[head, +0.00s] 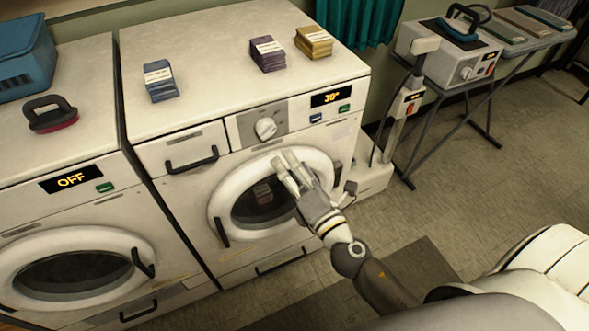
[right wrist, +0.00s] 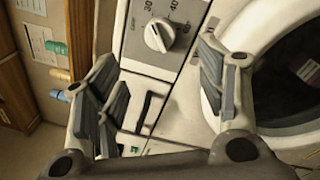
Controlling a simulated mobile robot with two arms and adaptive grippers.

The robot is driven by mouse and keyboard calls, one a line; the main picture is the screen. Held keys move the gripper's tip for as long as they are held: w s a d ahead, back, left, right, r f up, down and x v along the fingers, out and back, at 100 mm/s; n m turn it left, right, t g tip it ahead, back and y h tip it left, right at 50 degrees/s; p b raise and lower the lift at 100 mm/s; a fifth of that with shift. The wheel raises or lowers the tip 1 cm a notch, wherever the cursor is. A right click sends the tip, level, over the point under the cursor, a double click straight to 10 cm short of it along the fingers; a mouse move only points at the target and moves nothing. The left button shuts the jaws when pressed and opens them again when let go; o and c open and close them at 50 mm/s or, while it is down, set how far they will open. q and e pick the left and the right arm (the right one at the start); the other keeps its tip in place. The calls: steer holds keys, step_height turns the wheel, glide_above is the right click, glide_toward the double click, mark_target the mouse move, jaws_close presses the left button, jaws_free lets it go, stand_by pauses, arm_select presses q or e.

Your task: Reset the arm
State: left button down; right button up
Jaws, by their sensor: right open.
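My right gripper (head: 287,172) reaches in front of the round door (head: 225,222) of the right washing machine (head: 215,75). Its fingers are spread apart with nothing seen between them. In the right wrist view the open right gripper (right wrist: 165,75) has the machine's white front, dial (right wrist: 159,35) and dark drawer handle (right wrist: 143,112) behind it. I cannot tell whether a finger touches the door ring. The door looks closed, with a dark, banded item behind its glass. My left gripper is not in view.
Banded blue (head: 160,81), purple (head: 268,54) and yellow (head: 314,42) cloth stacks lie on the machine. A second washer (head: 60,165) reading OFF stands left. A vacuum-like upright device (head: 400,105) and folding table (head: 470,95) stand right. Floor (head: 470,190) is open at right.

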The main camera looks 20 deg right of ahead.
steer(key=shift+s, duration=0.4)
steer(key=s+d+f+m+g, duration=0.1)
steer(key=s+f+m+g, duration=0.25)
steer(key=f, duration=0.85)
steer(key=s+d+f+m+g+h, duration=0.1)
steer(key=s+f+m+g, duration=0.25)
steer(key=f, duration=0.95)
steer(key=s+d+f+m+g, duration=0.1)
steer(key=s+f+m+g, duration=0.2)
steer(key=f, duration=0.9)
steer(key=s+f+m+g, duration=0.2)
steer(key=s+f+m, duration=0.2)
steer(key=s, duration=0.5)
steer(key=s+d+f+m+g, duration=0.1)
steer(key=s+f+m+g, duration=0.2)
steer(key=s+f, duration=0.5)
steer(key=s+d+f+m+g, duration=0.1)
steer(key=s+f+m, duration=0.4)
steer(key=s, duration=0.7)
steer(key=shift+f+g+h, duration=0.3)
steer(key=shift+f+g, duration=0.6)
steer(key=shift+f, duration=0.05)
steer(key=shift+c, duration=0.3)
